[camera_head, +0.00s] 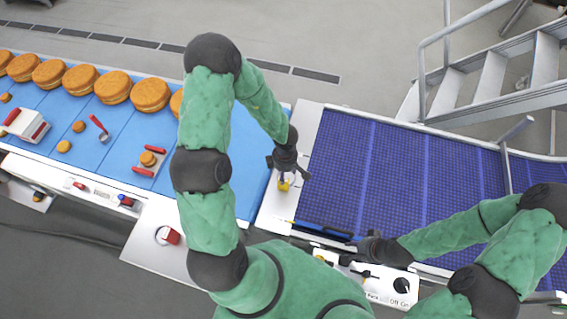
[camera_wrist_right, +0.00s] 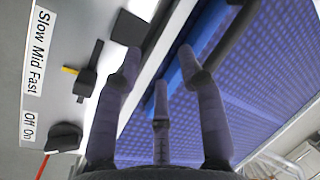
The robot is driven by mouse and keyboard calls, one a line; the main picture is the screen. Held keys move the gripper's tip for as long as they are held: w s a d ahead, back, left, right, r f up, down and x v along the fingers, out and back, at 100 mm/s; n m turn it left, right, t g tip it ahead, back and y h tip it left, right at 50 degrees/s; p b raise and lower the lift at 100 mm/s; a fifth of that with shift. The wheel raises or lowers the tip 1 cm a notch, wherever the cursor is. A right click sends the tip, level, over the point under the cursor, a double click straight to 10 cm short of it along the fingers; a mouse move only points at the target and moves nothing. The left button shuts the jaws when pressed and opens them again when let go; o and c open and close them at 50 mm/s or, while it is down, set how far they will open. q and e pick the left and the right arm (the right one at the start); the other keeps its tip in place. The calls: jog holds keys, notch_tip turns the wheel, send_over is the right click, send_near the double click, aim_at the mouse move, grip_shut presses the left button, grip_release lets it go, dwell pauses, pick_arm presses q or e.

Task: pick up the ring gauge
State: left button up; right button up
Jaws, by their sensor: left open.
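A flat piece with two red grips (camera_head: 143,171) lies on the blue belt at left with small round cakes at its middle; it looks like the ring gauge, but I cannot tell for sure. My left gripper (camera_head: 285,176) is open, well to its right, over the pale plate between the belts. A small yellow thing (camera_head: 284,186) is right below its fingers; I cannot tell whether they touch.
Large filled rounds (camera_head: 112,87) line the far side of the blue belt (camera_head: 215,200). A red-handled tool (camera_head: 99,125) and a red-and-white block (camera_head: 25,124) lie there too. The control panel (camera_head: 385,281) has knobs. Metal steps (camera_head: 495,75) stand at back right.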

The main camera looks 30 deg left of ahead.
pick_arm(q)
jog(key=shift+w+a+f, duration=0.1)
jog(key=shift+w, duration=0.05)
jog(key=b, duration=0.2)
send_over(285, 187)
jog(key=w, duration=0.1)
jog(key=f, duration=0.4)
jog(key=shift+w+a+f, duration=0.1)
jog(key=shift+a+f, duration=0.05)
jog(key=shift+a, duration=0.25)
jog(key=shift+w+a+f, duration=0.1)
jog(key=shift+w+f, duration=0.05)
jog(key=shift+f, duration=0.3)
jog(key=shift+f+b, duration=0.3)
notch_tip(285, 187, down, 4)
jog(key=shift+a+f+b, duration=0.15)
jog(key=shift+f+b, duration=0.05)
jog(key=shift+b, duration=0.55)
pick_arm(e)
notch_tip(285, 187, down, 4)
jog(key=shift+r, duration=0.1)
jog(key=shift+s, duration=0.1)
jog(key=shift+d, duration=0.1)
pick_arm(q)
grip_shut()
